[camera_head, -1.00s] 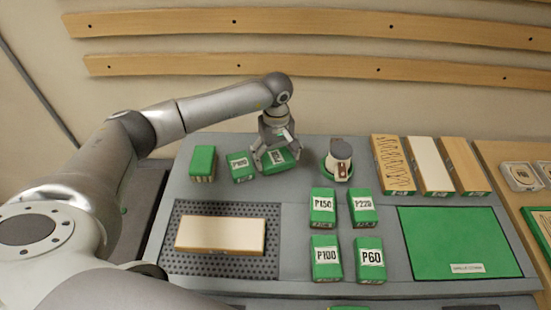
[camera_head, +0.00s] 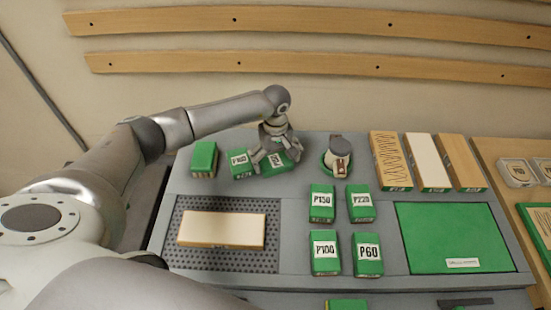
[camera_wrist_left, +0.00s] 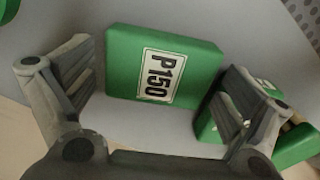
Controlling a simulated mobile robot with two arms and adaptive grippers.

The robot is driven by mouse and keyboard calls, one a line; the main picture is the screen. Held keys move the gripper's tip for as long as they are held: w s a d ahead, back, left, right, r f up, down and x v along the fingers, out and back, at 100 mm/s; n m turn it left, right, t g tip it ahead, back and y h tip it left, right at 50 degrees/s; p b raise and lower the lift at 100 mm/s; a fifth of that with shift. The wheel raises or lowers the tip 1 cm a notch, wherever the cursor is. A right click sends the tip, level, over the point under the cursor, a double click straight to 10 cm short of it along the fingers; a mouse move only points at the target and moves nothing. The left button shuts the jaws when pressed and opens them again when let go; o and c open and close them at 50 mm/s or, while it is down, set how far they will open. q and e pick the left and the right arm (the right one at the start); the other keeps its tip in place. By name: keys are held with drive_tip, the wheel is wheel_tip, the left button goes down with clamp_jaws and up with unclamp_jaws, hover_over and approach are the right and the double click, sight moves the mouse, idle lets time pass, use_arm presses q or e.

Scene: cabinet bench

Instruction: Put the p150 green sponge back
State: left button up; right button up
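The green P150 sponge (camera_wrist_left: 165,68) lies on the grey bench between the fingers of my left gripper (camera_wrist_left: 158,62) in the wrist view. The fingers are spread, with a gap visible on its left side. In the head view my left gripper (camera_head: 274,158) is low over this sponge (camera_head: 280,165) at the back of the bench and partly hides it. Another green block marked P150 (camera_head: 321,203) stands nearer the middle. My right gripper is out of view.
Left of the gripper are a labelled green block (camera_head: 240,164) and another green block (camera_head: 204,159). More blocks, marked P220 (camera_head: 360,203), P100 (camera_head: 325,253) and P60 (camera_head: 367,255), stand in front.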

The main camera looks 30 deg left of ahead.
sight(276, 161)
use_arm(q)
drive_tip(key=shift+r, duration=0.15)
drive_tip(key=shift+r, duration=0.15)
wheel_tip(276, 161, up, 12)
drive_tip(key=b, duration=0.3)
drive_tip(key=shift+b, duration=0.35)
